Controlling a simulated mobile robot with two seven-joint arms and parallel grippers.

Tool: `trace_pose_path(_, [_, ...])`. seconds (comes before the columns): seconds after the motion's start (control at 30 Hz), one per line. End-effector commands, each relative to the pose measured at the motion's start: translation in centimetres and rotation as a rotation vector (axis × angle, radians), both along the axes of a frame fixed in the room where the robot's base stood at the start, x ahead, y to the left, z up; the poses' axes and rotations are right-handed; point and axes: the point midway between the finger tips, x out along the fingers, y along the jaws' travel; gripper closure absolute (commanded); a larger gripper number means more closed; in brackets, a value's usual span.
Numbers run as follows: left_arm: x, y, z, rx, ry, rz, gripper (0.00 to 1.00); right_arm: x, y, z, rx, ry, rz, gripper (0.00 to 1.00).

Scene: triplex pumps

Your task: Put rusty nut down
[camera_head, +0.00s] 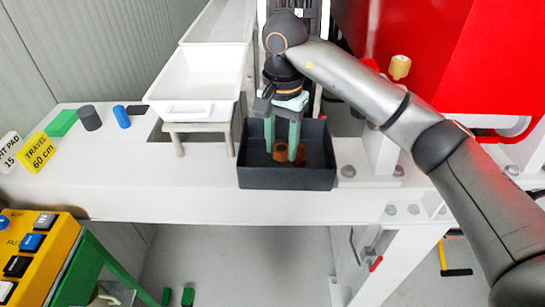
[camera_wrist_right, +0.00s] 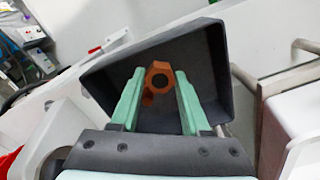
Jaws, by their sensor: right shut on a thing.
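The rusty nut (camera_wrist_right: 160,67) is an orange-brown ring with a dark hole. It sits between the green fingertips of my right gripper (camera_wrist_right: 158,80), which is shut on it. In the head view my right gripper (camera_head: 287,157) points down into a dark grey tray (camera_head: 287,178), with the rusty nut (camera_head: 280,152) low inside the tray walls. Another rusty patch shows beside the right finger; I cannot tell whether it is a second piece. Whether the held nut touches the tray floor is unclear. My left gripper is not in view.
A white bin (camera_head: 200,75) on a stand is left of the tray. A green block (camera_head: 61,123), a dark grey cylinder (camera_head: 89,118) and a blue cylinder (camera_head: 122,117) stand on the white bench. A yellow button box (camera_head: 38,250) is at lower left. Red machinery (camera_head: 430,50) rises behind right.

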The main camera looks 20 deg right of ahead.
Motion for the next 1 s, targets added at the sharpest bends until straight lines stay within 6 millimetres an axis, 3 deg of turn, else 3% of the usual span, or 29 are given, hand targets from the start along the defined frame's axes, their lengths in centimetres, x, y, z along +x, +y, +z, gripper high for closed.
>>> trace_pose_path(0.33, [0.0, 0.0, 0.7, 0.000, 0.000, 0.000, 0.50, 2.3, 1.4, -3.1, 0.000, 0.000, 0.000, 1.00])
trace_pose_path(0.53, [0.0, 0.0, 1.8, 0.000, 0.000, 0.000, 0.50, 2.2, 1.3, -5.5, 0.001, 0.001, 0.000, 1.00])
trace_pose_path(0.97, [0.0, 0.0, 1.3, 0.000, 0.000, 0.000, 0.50, 2.2, 1.3, -6.4, 0.000, -0.004, 0.000, 1.00])
trace_pose_path(1.0, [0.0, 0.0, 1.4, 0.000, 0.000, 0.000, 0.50, 2.2, 1.3, -6.4, 0.001, -0.004, 0.000, 0.52])
